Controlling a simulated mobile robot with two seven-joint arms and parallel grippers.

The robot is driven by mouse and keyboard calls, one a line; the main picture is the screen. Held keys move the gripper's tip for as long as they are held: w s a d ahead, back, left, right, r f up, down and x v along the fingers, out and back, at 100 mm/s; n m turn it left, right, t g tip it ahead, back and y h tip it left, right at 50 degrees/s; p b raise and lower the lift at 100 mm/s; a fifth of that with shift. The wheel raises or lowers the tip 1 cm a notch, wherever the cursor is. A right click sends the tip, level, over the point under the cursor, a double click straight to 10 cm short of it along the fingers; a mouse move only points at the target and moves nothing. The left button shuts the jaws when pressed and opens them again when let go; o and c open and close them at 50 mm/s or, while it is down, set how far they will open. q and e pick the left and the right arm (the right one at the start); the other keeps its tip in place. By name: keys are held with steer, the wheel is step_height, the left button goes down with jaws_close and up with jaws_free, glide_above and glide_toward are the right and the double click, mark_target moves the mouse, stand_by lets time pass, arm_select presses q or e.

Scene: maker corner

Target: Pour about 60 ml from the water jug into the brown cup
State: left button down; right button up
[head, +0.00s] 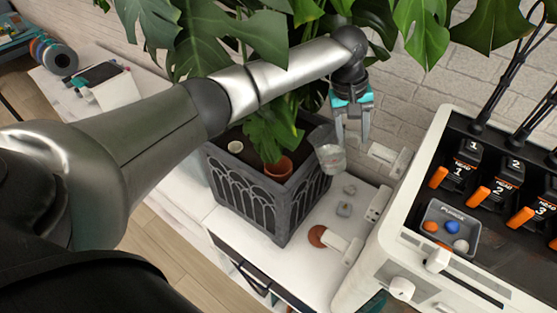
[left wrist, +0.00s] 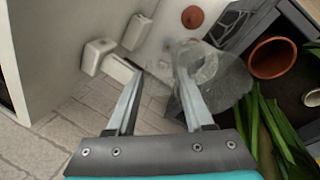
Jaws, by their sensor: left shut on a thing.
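The clear water jug (head: 330,155) holds some water in its lower part. My left gripper (head: 352,135) is shut on it at its right side, just right of the planter. In the left wrist view the jug (left wrist: 215,78) is beside the right finger of the left gripper (left wrist: 158,78); the exact grip is hard to see through the clear wall. The brown cup (head: 277,172) stands inside the grey planter, left of and below the jug in the head view; it also shows in the left wrist view (left wrist: 272,58). My right gripper is not in view.
The dark grey planter (head: 285,215) has large leaves around and above my arm. A white cup (head: 235,147) is inside it. A brown disc (head: 317,236), small metallic blocks (head: 344,209) and white fittings are on the white top. A white machine (head: 385,250) stands at right.

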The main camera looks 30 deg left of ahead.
mark_target(308, 139)
arm_select(q)
steer(key=shift+s+a+r+h, duration=0.15)
steer(key=shift+a+r+h, duration=0.15)
steer(key=shift+a+r, duration=0.25)
steer(key=s+a+r+t+h, duration=0.1)
steer(key=s+a+t+h, duration=0.2)
steer(key=a+h, duration=0.2)
steer(key=shift+r+t+h, duration=0.3)
steer(key=shift+h, duration=0.2)
steer(key=shift+s+a+f+t+h, duration=0.1)
steer(key=shift+s+a+t+h, duration=0.1)
steer(key=shift+a+t+h, duration=0.15)
steer(key=shift+s+a+f+h+b, duration=0.1)
steer(key=shift+f+h+b, duration=0.15)
steer(key=shift+b, duration=0.25)
steer(key=shift+s+a+t+b, duration=0.1)
steer(key=shift+a+t+b, duration=0.15)
steer(key=shift+b, duration=0.65)
steer(key=shift+r, duration=0.1)
steer(key=shift+s+a+f+t+h+b, duration=0.4)
steer(key=shift+h+b, duration=0.5)
steer(key=shift+b, duration=1.95)
